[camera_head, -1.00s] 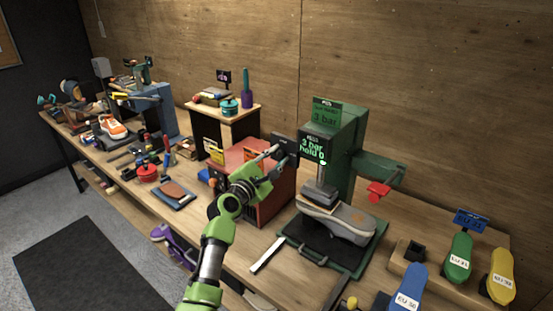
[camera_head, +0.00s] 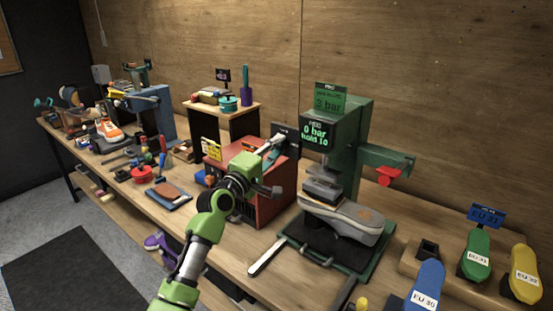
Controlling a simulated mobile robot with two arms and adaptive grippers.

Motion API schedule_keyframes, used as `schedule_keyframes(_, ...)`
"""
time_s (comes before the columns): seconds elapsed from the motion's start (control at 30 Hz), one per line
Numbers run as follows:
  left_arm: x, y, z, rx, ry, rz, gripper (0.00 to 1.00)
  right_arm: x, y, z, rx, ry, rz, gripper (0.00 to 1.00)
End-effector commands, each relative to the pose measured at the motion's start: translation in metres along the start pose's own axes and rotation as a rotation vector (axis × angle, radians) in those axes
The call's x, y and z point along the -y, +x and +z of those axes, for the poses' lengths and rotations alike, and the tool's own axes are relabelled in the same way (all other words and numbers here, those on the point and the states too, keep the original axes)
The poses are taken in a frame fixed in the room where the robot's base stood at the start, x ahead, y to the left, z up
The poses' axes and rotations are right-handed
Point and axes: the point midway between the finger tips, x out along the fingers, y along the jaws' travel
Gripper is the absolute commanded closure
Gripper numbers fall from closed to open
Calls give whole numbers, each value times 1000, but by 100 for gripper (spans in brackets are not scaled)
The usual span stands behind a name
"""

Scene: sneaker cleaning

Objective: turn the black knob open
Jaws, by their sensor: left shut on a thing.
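My left gripper (camera_head: 272,143) is at the dark box (camera_head: 289,134) behind the red cabinet, to the left of the green press. Its fingers are shut at the box's front, where they hold the black knob. The knob is small and mostly hidden by the fingers, so its exact angle cannot be told. The green press (camera_head: 350,145) has a display (camera_head: 316,134) that reads 0 bar, hold 10. My right gripper is not in view.
The red cabinet (camera_head: 268,209) stands below my left forearm. A red lever (camera_head: 390,175) juts out from the press at right. Blue, green and yellow (camera_head: 524,273) size forms stand at the front right. An orange sneaker (camera_head: 108,131) and tools fill the bench's left part.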

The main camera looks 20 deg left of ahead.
Motion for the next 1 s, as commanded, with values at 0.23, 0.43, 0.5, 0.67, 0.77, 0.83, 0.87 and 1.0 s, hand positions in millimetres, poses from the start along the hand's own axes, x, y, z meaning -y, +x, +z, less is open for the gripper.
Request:
schedule_keyframes(0.23, 5, -1, -1, 23, 237, 26, 99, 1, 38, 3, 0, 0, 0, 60)
schedule_keyframes(0.43, 5, -1, -2, 41, 407, 43, 99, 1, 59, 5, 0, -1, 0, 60)
schedule_keyframes(0.5, 4, 0, -2, 47, 458, 49, 99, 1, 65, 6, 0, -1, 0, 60)
schedule_keyframes(0.67, 3, 0, -2, 57, 557, 59, 99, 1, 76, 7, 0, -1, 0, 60)
schedule_keyframes(0.77, 2, 0, -2, 63, 602, 63, 99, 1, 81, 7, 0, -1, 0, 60)
schedule_keyframes(0.83, 2, 0, -2, 66, 628, 66, 99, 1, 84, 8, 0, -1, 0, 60)
schedule_keyframes(0.87, 2, 0, -2, 67, 637, 67, 99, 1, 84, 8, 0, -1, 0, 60)
schedule_keyframes(1.0, 1, 0, -2, 70, 665, 70, 99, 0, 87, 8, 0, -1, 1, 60)
